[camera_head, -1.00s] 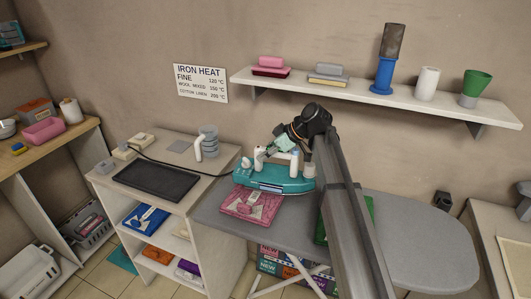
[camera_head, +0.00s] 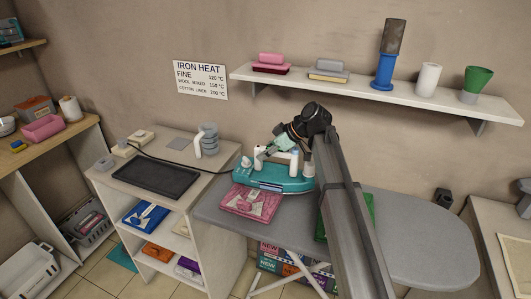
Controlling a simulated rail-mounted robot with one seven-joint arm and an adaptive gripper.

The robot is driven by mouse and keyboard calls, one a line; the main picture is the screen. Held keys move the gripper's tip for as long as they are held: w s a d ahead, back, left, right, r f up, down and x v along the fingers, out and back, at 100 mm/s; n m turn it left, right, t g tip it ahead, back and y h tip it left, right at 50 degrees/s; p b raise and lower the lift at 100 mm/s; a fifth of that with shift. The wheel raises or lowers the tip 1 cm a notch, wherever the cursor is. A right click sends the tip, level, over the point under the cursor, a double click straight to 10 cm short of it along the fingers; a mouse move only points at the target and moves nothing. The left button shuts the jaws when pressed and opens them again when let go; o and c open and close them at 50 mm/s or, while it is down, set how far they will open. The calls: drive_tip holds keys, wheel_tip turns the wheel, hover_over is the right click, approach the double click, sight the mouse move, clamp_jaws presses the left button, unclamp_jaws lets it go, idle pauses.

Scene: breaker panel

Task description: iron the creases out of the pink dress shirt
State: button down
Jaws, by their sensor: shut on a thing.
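The pink dress shirt (camera_head: 246,204) lies folded on the left end of the grey ironing board (camera_head: 415,240). A teal iron (camera_head: 270,181) with white upright parts is over the shirt's far edge and the board beside it. I cannot tell whether its sole touches the cloth. My gripper (camera_head: 277,147) is shut on the iron from above, and its fingers are partly hidden by the iron's upright parts. The shirt's far part is hidden behind the iron. Creases are too small to tell.
A dark cord runs towards the iron. A green item (camera_head: 371,207) lies on the board, partly behind my arm. The board's right end is clear.

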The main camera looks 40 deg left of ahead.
drive_tip(key=s+a+b, duration=0.1)
drive_tip(key=s+a, duration=0.2)
drive_tip(key=a, duration=0.7)
drive_tip(key=shift+s+a+r+b, duration=0.15)
drive_tip(key=shift+s+a+b, duration=0.1)
drive_tip(key=shift+b, duration=0.05)
drive_tip(key=shift+d, duration=0.1)
idle(0.3)
drive_tip(key=shift+w+d+f+b, duration=0.15)
drive_tip(key=shift+w+d, duration=0.4)
drive_tip(key=shift+d, duration=1.25)
drive_tip(key=shift+w+d+f+b, duration=0.15)
drive_tip(key=shift+w+d, duration=0.4)
drive_tip(key=shift+d, duration=1.2)
drive_tip(key=shift+w+d+f+b, duration=0.15)
drive_tip(key=shift+w+d, duration=0.4)
drive_tip(key=shift+d, duration=1.25)
drive_tip(key=shift+a, duration=0.15)
drive_tip(key=s+a+b, duration=0.1)
drive_tip(key=s+a, duration=0.2)
drive_tip(key=a, duration=0.7)
drive_tip(key=shift+a+r, duration=0.2)
drive_tip(key=shift+r, duration=0.15)
